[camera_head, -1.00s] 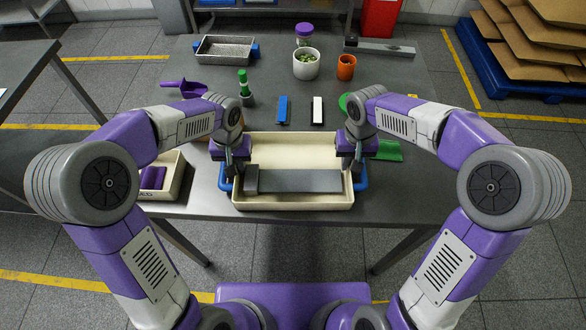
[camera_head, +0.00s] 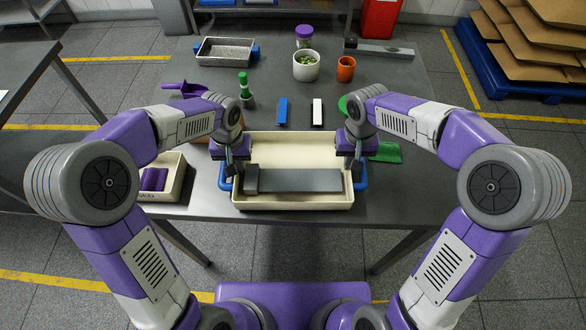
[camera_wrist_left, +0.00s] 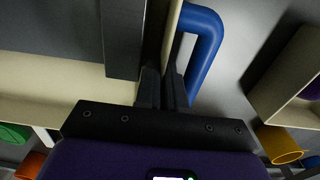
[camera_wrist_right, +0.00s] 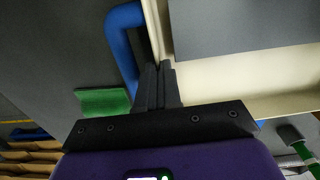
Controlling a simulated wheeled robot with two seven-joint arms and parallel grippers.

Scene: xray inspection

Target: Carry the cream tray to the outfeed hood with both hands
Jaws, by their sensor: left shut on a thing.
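The cream tray (camera_head: 298,205) sits at the table's near edge, with blue handles on its left and right ends. A grey flat object with a thicker left end (camera_head: 300,181) lies inside it. My left gripper (camera_head: 232,175) is at the tray's left end. In the left wrist view its fingers (camera_wrist_left: 163,75) are shut on the end wall beside the blue handle (camera_wrist_left: 212,45). My right gripper (camera_head: 351,172) is at the right end. In the right wrist view its fingers (camera_wrist_right: 157,70) close around that wall beside the other blue handle (camera_wrist_right: 122,45). I cannot make out an outfeed hood.
A small cream tray with purple items (camera_head: 172,176) stands left of the cream tray. A blue bar (camera_head: 282,111), a white bar (camera_head: 317,112), a green-topped bottle (camera_head: 244,88) and a white cup (camera_head: 306,66) stand beyond.

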